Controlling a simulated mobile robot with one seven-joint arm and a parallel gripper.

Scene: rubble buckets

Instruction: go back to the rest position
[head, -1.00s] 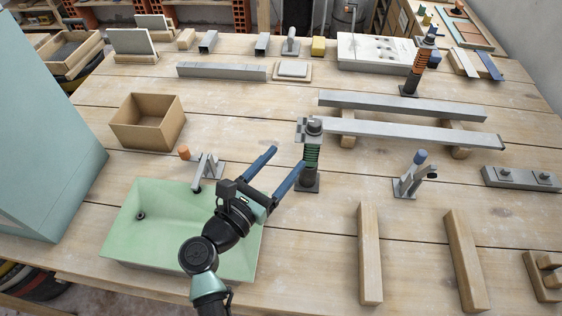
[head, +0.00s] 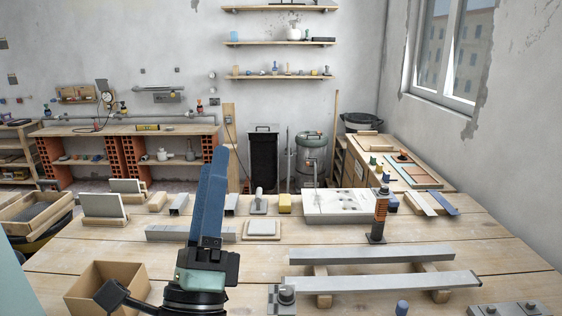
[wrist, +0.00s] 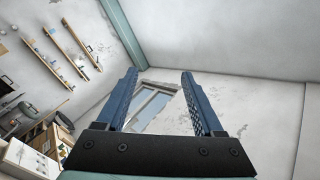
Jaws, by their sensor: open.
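My gripper (head: 212,195) is raised above the table in the head view, its blue fingers pointing up. In the wrist view its two blue fingers (wrist: 160,78) stand apart with nothing between them. Behind them the wrist view shows the wall and the window (wrist: 152,105). The gripper and my wrist hide part of the wooden table (head: 330,237) in the head view.
An open wooden box (head: 107,283) is at the front left. Grey bars (head: 385,254) lie on wooden blocks at the right. An orange-and-black spring post (head: 380,215) stands behind them, beside a white slab (head: 337,205). Clear air surrounds the raised gripper.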

